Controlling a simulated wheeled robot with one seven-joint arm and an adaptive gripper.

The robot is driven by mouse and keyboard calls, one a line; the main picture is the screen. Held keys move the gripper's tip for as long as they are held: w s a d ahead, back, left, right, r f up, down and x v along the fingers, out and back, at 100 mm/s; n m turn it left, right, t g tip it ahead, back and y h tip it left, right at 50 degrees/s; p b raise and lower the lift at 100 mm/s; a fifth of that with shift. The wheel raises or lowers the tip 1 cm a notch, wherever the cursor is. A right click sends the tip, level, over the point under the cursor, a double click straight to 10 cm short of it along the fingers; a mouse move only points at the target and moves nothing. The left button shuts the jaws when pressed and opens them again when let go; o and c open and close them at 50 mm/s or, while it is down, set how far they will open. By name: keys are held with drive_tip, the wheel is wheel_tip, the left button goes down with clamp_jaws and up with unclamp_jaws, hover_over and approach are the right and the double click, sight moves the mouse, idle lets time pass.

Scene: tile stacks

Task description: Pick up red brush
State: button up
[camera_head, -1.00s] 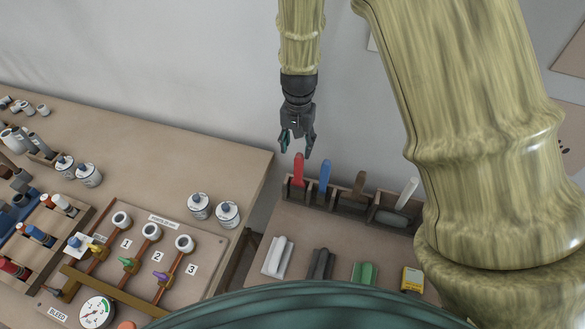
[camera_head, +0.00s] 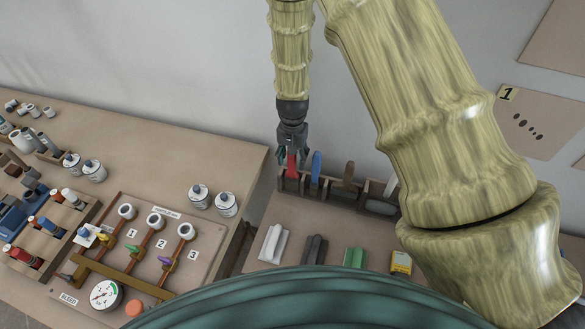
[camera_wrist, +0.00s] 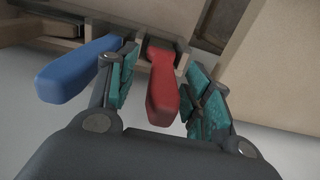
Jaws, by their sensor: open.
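The red brush (camera_head: 291,167) stands handle up in the leftmost slot of a dark wooden rack (camera_head: 333,203); its lower part is hidden in the slot. My gripper (camera_head: 292,158) is over it, pointing down, with the fingers around the upper handle. In the wrist view the red handle (camera_wrist: 163,90) lies between the two teal finger pads of my open gripper (camera_wrist: 158,92). The blue brush (camera_wrist: 78,70) is just outside the left finger.
The blue handle (camera_head: 316,168) and brown handle (camera_head: 348,176) stand in nearby slots. Grey, dark and green blocks and a yellow box (camera_head: 401,262) lie in front of the rack. A bench at left holds a valve panel (camera_head: 140,245) and cans. The wall is behind.

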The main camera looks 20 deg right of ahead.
sight(292, 170)
drive_tip(key=f, duration=0.1)
drive_tip(key=w+f, duration=0.1)
drive_tip(key=shift+f, duration=0.4)
drive_tip(key=shift+s+p, duration=0.3)
drive_tip(key=shift+w, duration=0.1)
drive_tip(key=shift+f, duration=0.1)
drive_tip(key=c, duration=1.1)
